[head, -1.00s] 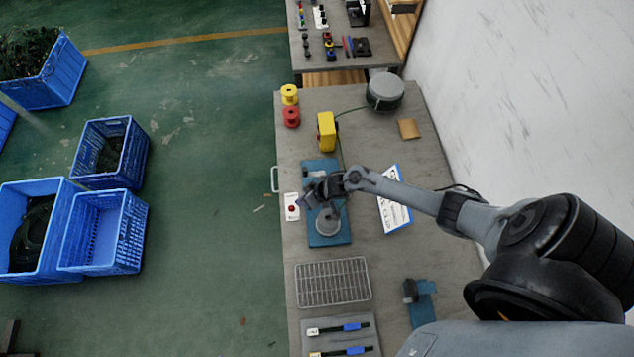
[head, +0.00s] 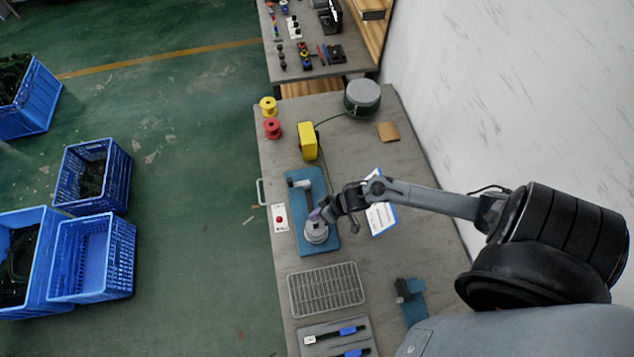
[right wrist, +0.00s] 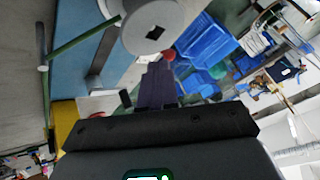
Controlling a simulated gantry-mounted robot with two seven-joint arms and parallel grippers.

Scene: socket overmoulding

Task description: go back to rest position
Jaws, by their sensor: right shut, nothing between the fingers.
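My right gripper (head: 318,214) is shut and empty. In the head view it is beside and above the grey round part of the device on the blue base plate (head: 322,238). The round grey part (head: 316,233) stands at the plate's near end. In the right wrist view my dark shut fingers (right wrist: 157,85) point up the picture, with the round grey part (right wrist: 160,28) with a dark square hole above them. I cannot tell from the views how close the fingers are to it. My left gripper is not in view.
A wire rack (head: 327,289) lies nearer on the table, with a tray of cables (head: 345,334) below it. A yellow box (head: 307,141), a clipboard (head: 384,217) and a red button box (head: 279,218) are around the plate. Blue crates (head: 93,258) stand on the floor at left.

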